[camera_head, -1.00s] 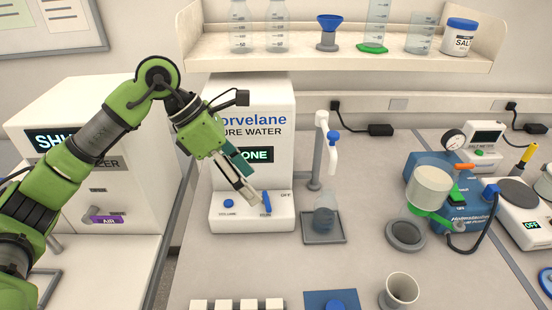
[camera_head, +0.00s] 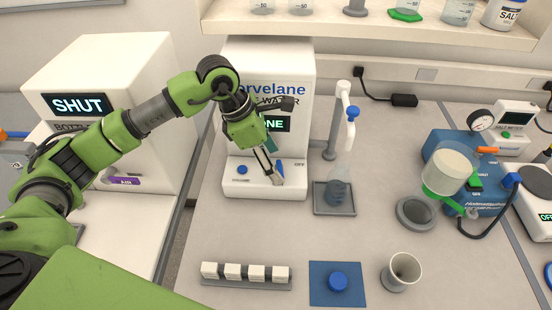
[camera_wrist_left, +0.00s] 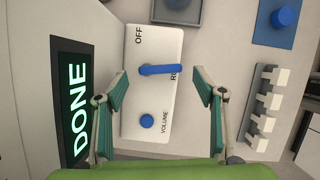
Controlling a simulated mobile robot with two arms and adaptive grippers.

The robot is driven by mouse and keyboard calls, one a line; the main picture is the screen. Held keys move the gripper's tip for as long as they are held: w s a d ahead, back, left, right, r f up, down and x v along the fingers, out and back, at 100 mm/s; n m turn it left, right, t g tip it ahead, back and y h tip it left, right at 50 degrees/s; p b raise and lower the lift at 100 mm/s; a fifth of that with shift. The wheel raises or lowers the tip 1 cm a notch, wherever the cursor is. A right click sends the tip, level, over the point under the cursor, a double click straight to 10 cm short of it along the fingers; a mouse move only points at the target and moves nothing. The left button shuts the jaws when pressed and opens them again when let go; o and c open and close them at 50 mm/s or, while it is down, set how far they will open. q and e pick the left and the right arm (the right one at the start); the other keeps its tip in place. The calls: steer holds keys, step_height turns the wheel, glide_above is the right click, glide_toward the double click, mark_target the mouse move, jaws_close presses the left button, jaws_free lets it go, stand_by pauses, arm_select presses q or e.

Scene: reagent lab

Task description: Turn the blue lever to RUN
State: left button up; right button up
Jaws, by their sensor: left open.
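The blue lever (camera_head: 281,168) is on the white base of the pure-water dispenser (camera_head: 270,65). In the left wrist view the lever (camera_wrist_left: 160,70) lies across the panel, its right end partly over the RUN label; OFF is printed apart at the top. My left gripper (camera_head: 272,178) is at the lever in the head view, fingers pointing down at the panel. In the left wrist view my left gripper (camera_wrist_left: 162,82) is open, fingers on either side of the lever, with gaps to both. My right gripper is out of view.
A blue VOLUME button (camera_wrist_left: 147,121) is beside the lever. The dispenser's display (camera_wrist_left: 75,108) reads DONE. A flask (camera_head: 336,192) stands on a grey tray (camera_head: 334,211) under the spout. A white block rack (camera_head: 245,284) and a blue mat (camera_head: 318,296) lie in front.

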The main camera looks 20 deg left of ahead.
arm_select(q)
steer(key=shift+x, duration=0.9)
steer(key=shift+c, duration=0.3)
steer(key=c, duration=1)
steer(key=b, duration=0.1)
steer(key=m+b, duration=0.1)
steer(key=b, duration=0.1)
steer(key=shift+w+a+f, duration=0.1)
steer(key=shift+a+f, duration=0.05)
steer(key=shift+f, duration=0.1)
steer(key=shift+c, duration=0.2)
steer(key=shift+r+m+g+b, duration=0.2)
steer(key=shift+m+g+b, duration=0.2)
steer(key=shift+m, duration=0.1)
steer(key=shift+r, duration=0.1)
steer(key=o, duration=1.1)
